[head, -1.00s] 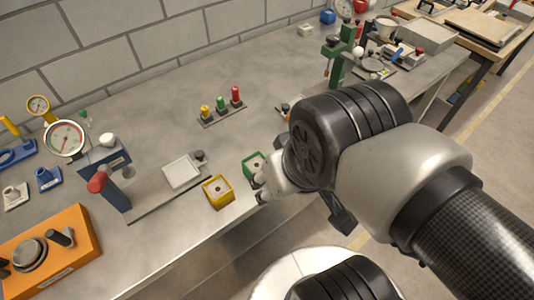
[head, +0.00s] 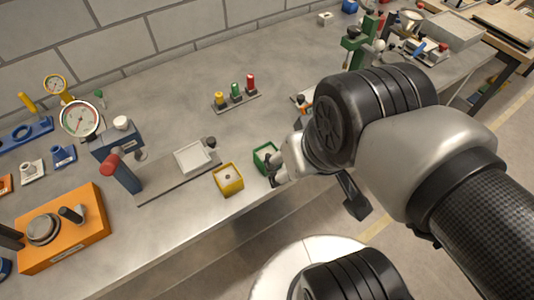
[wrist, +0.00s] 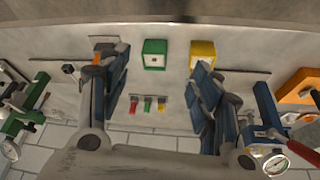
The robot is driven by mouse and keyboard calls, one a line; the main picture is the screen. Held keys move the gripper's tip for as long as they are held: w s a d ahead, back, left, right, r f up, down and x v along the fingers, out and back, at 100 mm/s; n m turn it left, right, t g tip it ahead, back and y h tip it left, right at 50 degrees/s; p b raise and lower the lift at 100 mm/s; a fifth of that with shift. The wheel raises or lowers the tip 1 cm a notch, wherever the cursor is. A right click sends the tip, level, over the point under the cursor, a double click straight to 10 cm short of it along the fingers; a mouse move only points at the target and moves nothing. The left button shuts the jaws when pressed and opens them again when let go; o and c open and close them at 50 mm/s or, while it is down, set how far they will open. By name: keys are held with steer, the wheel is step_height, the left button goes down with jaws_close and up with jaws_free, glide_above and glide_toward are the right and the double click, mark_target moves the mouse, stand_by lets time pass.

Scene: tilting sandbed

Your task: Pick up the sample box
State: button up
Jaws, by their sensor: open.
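Two small open-topped boxes that could be the sample box stand near the bench's front edge: a yellow box (head: 229,190) and a green box (head: 262,166). In the wrist view the green box (wrist: 154,61) lies between my open fingers, further off along the view. The yellow box (wrist: 203,47) is by the tip of the right finger there. My gripper (wrist: 158,65) is open and empty. In the head view my gripper (head: 278,170) is at the green box's right side, and it and the wrist partly hide that box. I cannot tell whether they touch.
A flat rail device with a blue post, red knob and white tray (head: 193,158) stands left of the yellow box. A block with yellow, green and red pegs (head: 236,99) is behind. An orange box (head: 85,238) is at left. A green stand (head: 357,48) is behind my arm.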

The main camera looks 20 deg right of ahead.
steer(key=shift+o, duration=1.2)
steer(key=w+r+n+g+p, duration=0.1)
steer(key=w+r+g+p, duration=0.1)
steer(key=w+p, duration=0.6)
steer(key=shift+w+r, duration=0.2)
steer(key=shift+r, duration=0.7)
steer(key=n+g+p, duration=0.2)
steer(key=g+p, duration=0.1)
steer(key=p, duration=0.5)
glide_above(268, 154)
steer(key=s, duration=0.3)
step_height(268, 154, down, 5)
step_height(268, 154, down, 12)
steer(key=shift+s+a+r+b, duration=0.1)
steer(key=shift+s+a+b, duration=0.05)
steer(key=shift+b, duration=1.1)
steer(key=shift+w+a+f+b, duration=0.1)
steer(key=shift+a+f+b, duration=0.2)
steer(key=shift+f, duration=1.1)
steer(key=shift+w+a+f+b, duration=0.1)
steer(key=shift+f+b, duration=0.3)
steer(key=shift+f, duration=0.95)
steer(key=c, duration=1.3)
